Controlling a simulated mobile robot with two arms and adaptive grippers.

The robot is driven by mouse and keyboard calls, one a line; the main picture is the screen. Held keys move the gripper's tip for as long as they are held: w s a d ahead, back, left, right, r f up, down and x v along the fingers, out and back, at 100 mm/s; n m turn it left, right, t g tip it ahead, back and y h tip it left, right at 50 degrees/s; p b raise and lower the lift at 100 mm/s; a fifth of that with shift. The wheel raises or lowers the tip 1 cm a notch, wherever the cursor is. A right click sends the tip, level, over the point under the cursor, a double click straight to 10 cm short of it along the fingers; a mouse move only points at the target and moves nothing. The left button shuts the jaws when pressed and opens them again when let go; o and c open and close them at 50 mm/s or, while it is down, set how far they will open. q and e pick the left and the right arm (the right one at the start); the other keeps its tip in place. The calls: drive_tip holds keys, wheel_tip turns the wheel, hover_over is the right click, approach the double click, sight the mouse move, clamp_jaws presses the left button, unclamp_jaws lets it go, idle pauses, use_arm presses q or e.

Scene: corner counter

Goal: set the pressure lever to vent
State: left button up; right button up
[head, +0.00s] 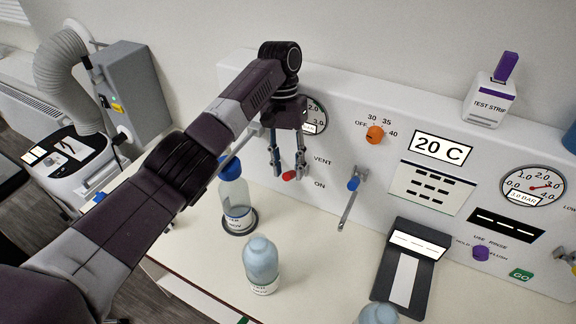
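The panel (345,145) has a lever with a red knob (289,176), beside the printed words VENT (upper) and ON (lower). The knob sits close to the ON label. My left gripper (289,175) reaches down in front of the panel with its two fingers apart. The red knob shows between the fingertips; I cannot tell whether they touch it. The gripper hides most of the lever and part of a round pressure gauge (317,117).
A blue-capped bottle (236,205) stands on a dark ring below the gripper. Another bottle (262,266) stands nearer. A blue-handled tap (353,184), orange dial (375,134) and dark tray (410,265) are to the right. Some counter between is clear.

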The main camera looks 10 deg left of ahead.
use_arm(q)
wheel_tip(320, 180, up, 10)
idle(0.6)
drive_tip(key=shift+f, duration=0.1)
idle(0.3)
